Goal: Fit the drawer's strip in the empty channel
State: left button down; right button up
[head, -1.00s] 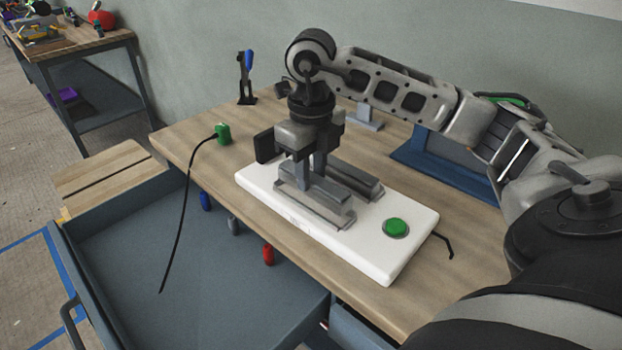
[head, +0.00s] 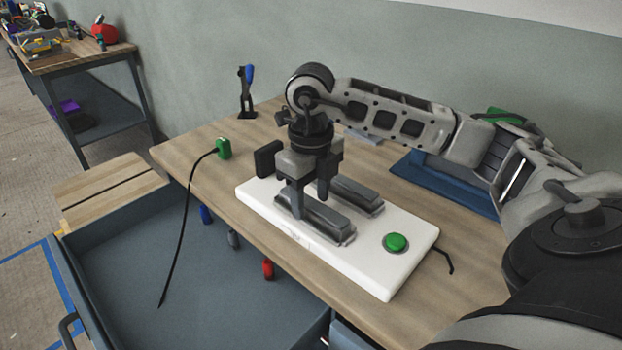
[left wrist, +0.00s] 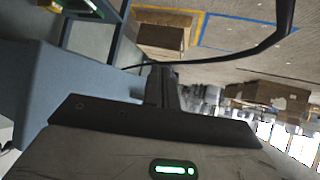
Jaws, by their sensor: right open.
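A white board (head: 365,262) lies on the wooden workbench with two grey metal channels on it. The front channel (head: 340,236) has a dark grey strip (head: 318,217) lying along it, seemingly seated; its left end is partly hidden by a finger. The rear channel (head: 372,208) is also filled by a dark grey bar (head: 350,192). My right gripper (head: 310,200) is open over the front strip, its fingers apart and pointing down. My left gripper shows only in the left wrist view (left wrist: 163,85), its fingers together in the middle with nothing seen between them.
A green button (head: 396,242) is on the board's right end. The open blue-grey drawer (head: 200,290) looks empty. A black cable hangs from a green plug (head: 223,149) over the drawer. A blue-handled tool (head: 246,92) stands behind; a blue tray (head: 440,180) lies at right.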

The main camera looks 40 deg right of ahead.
aim_at(311, 203)
notch_tip(311, 203, up, 12)
jog(key=p, duration=0.1)
jog(key=shift+p, duration=0.35)
jog(key=shift+s, duration=0.1)
dwell(0.3)
